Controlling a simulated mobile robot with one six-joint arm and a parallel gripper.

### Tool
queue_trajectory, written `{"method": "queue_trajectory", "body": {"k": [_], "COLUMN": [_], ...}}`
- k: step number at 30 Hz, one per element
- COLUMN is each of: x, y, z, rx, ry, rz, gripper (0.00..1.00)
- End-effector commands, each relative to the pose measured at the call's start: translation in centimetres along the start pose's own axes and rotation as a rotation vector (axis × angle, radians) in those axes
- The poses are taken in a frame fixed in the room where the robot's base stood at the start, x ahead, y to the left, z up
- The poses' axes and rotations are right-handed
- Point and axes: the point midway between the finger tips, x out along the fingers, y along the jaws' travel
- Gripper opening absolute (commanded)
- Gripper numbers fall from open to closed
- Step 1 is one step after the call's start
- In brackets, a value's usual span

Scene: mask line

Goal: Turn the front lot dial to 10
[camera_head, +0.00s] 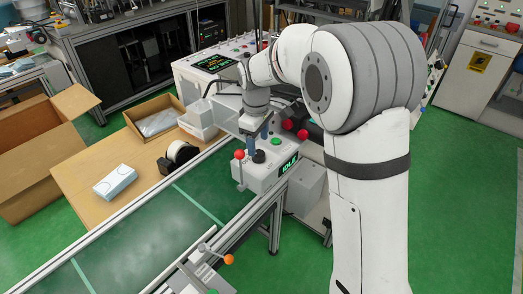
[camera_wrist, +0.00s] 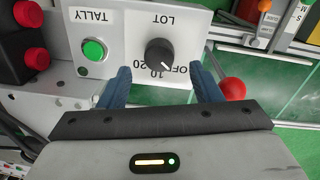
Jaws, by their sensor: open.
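The lot dial is a round black knob (camera_wrist: 159,52) on a grey-white panel (camera_wrist: 201,18). In the wrist view it sits under the upside-down word LOT, with OFF, 10 and 20 printed by its lower side. A pale pointer mark on the knob faces the lower right, toward the OFF side; its exact setting is hard to read. My gripper (camera_wrist: 160,80) is open, its two blue fingers apart on either side of the dial's line, short of the knob and not visibly touching it. In the head view, my gripper (camera_head: 264,131) is above the control box (camera_head: 262,178) and its black dial (camera_head: 259,156).
A green TALLY button (camera_wrist: 93,50) sits left of the dial in the wrist view. A red ball-topped lever (camera_head: 239,154) stands at the box's left corner. Red buttons (camera_head: 288,124) lie behind. The green conveyor belt (camera_head: 150,238) runs in front; the box display (camera_head: 289,163) reads IDLE.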

Motion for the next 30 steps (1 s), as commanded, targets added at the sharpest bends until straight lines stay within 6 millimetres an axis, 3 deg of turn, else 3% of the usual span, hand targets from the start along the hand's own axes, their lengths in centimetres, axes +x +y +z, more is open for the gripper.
{"method": "queue_trajectory", "body": {"k": [3,9,19,30], "x": [2.1,4.0,4.3,4.3], "y": [0.0,0.0,-0.1,-0.1], "z": [0.1,0.0,0.0,0.0], "rx": [0.001,0.001,0.001,0.0], "ry": [-0.002,-0.001,0.001,0.001], "rz": [-0.002,-0.001,0.001,0.001], "gripper": [0.58,0.58,0.57,0.27]}}
